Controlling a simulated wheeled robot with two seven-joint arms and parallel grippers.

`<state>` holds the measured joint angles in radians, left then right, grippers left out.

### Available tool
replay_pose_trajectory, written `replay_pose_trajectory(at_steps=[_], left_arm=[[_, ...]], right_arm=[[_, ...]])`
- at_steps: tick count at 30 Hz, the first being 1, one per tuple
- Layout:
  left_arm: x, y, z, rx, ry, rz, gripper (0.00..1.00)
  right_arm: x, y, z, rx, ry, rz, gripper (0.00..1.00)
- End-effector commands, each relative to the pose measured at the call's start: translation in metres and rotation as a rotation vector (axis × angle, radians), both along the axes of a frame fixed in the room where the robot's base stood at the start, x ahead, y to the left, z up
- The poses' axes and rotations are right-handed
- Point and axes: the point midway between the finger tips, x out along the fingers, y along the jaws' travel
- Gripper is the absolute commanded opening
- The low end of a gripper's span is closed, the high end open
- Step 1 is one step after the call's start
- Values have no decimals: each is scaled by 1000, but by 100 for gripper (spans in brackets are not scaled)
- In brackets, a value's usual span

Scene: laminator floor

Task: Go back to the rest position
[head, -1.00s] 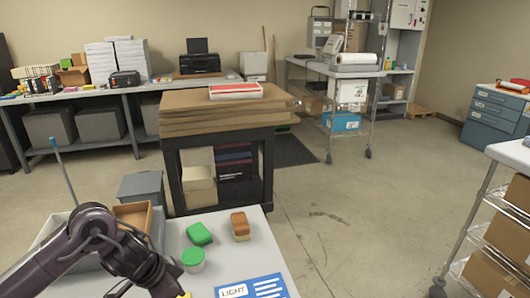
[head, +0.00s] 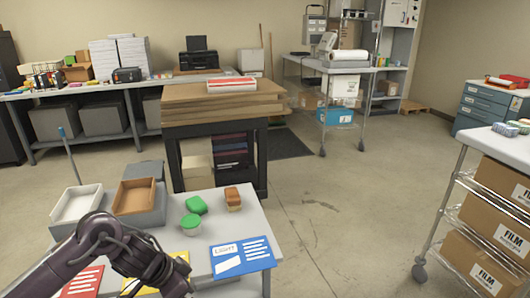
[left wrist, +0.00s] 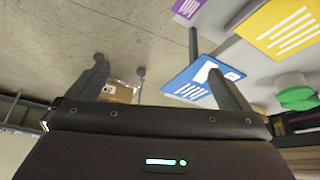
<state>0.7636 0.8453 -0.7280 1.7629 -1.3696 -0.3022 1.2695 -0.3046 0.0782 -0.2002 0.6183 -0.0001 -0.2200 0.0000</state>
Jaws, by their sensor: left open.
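My left arm comes in at the lower left of the head view, over the near edge of the work table (head: 225,278). Its gripper is hard to make out there. In the left wrist view my left gripper (left wrist: 160,78) has its two fingers wide apart with nothing between them. Beyond the fingers are the blue card (left wrist: 195,80), a yellow card (left wrist: 290,28) and a green-lidded tub (left wrist: 294,92). My right gripper is not in view.
A wire rack with film boxes (head: 485,263) stands right. Floor (head: 345,215) between is clear.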

Motion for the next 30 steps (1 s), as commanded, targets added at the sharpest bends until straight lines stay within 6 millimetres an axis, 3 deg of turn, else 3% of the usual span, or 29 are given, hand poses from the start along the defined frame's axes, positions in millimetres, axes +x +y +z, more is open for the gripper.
replay_pose_trajectory(at_steps=[8,11,14,17,20,23,26,30], left_arm=[[25,-26,-48,-158,-9,48,100],[34,-32,-78,-221,-17,92,100],[40,-35,-120,-275,-27,158,100],[37,-30,-175,-308,-33,248,100],[18,-18,-243,-302,-30,356,100],[-18,-1,-309,-255,-15,453,100],[-66,14,-367,-188,14,530,100],[-149,33,-433,-74,72,607,100]], right_arm=[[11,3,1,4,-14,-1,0],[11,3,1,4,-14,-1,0],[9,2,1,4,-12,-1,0],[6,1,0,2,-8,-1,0],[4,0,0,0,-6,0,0],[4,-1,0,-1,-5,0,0],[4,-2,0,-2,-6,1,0],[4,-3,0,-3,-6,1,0]])
